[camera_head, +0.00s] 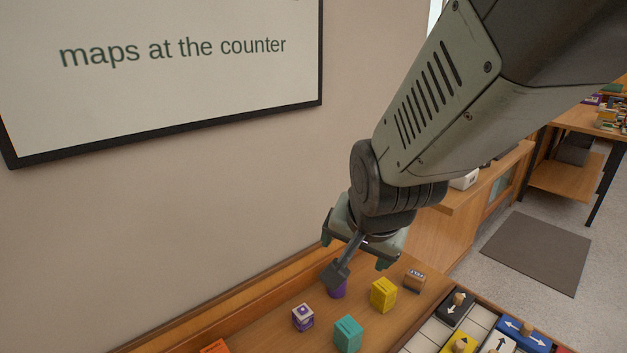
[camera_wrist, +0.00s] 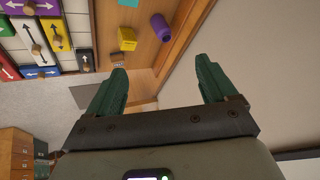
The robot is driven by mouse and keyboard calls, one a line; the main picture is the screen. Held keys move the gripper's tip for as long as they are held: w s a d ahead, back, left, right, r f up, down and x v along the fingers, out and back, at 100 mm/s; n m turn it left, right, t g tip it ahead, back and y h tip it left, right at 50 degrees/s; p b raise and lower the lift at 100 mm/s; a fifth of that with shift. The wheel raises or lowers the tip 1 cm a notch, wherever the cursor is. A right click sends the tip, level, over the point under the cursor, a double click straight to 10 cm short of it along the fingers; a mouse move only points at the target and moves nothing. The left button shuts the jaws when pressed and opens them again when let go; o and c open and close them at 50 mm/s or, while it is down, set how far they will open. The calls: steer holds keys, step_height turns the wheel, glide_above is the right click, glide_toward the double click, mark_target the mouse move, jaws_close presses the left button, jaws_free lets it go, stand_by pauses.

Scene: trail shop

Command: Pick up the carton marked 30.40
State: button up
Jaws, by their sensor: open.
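Several small cartons stand on the wooden counter. They are a purple and white one (camera_head: 303,317), a teal one (camera_head: 347,334), a yellow one (camera_head: 384,294) and a brown one with a dark printed label (camera_head: 415,279). I cannot read 30.40 on any of them. The wrist view shows the yellow carton (camera_wrist: 127,39) and the brown one (camera_wrist: 117,57).
A purple rounded container (camera_wrist: 161,27) stands near the yellow carton, partly hidden by my arm in the head view. An orange item (camera_head: 215,347) is cut off at the lower edge. Knobbed, arrow-marked blocks (camera_head: 523,333) fill the right side. A wall rises behind.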

steer(key=w+a+f+m+y, duration=0.1)
steer(key=w+a+f+m, duration=0.15)
steer(key=a+f, duration=0.35)
steer(key=m+t+y, duration=0.2)
steer(key=m+y, duration=0.5)
steer(key=m, duration=1)
glide_toward(213, 349)
steer(key=x, duration=0.4)
steer(key=shift+w+d+f, duration=0.1)
steer(key=shift+w+d, duration=0.05)
steer(key=shift+w, duration=0.15)
steer(key=m, duration=0.3)
steer(key=shift+s+a+f+t, duration=0.25)
steer(key=shift+s+t, duration=0.15)
steer(key=shift+s+d+f+m+t, duration=0.2)
steer(key=shift+s+f+m+t, duration=0.1)
steer(key=shift+m, duration=0.15)
steer(key=x, duration=0.7)
steer(key=shift+w+a, duration=0.15)
steer(key=shift+w, duration=0.1)
steer(key=shift+c, duration=0.4)
